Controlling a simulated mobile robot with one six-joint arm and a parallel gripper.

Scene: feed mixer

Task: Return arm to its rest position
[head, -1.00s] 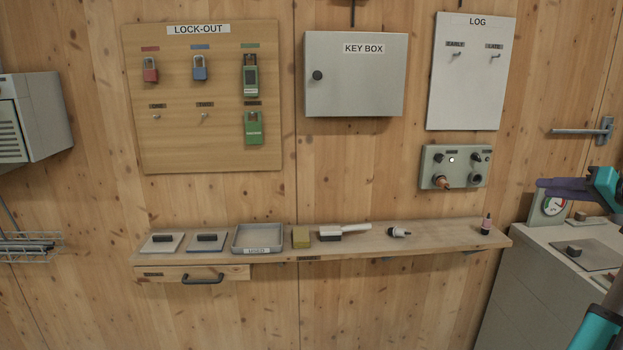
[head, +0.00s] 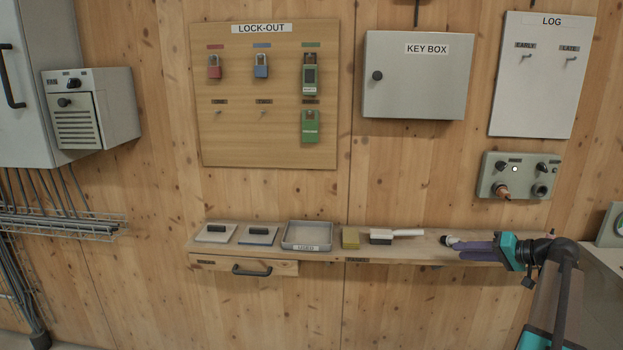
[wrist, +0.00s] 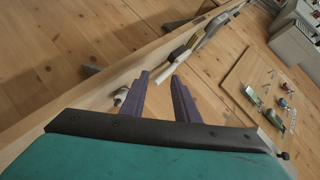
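My gripper (head: 462,250) is in front of the right part of the wall shelf in the head view, with its purple fingers pointing left. In the wrist view the fingers of my gripper (wrist: 159,76) stand apart with nothing held between them. A small white and dark fitting (head: 449,240) lies on the shelf near the fingertips. It also shows beside the left finger in the wrist view (wrist: 120,95). My arm reaches in from the lower right and hides the right end of the shelf.
The wooden shelf (head: 340,252) carries two flat plates with dark handles, a grey tray (head: 307,236), a yellow block (head: 350,238) and a brush (head: 395,235). Above are the lock-out board (head: 270,150), key box (head: 414,90) and control box (head: 492,166). A wire rack (head: 70,226) is at left.

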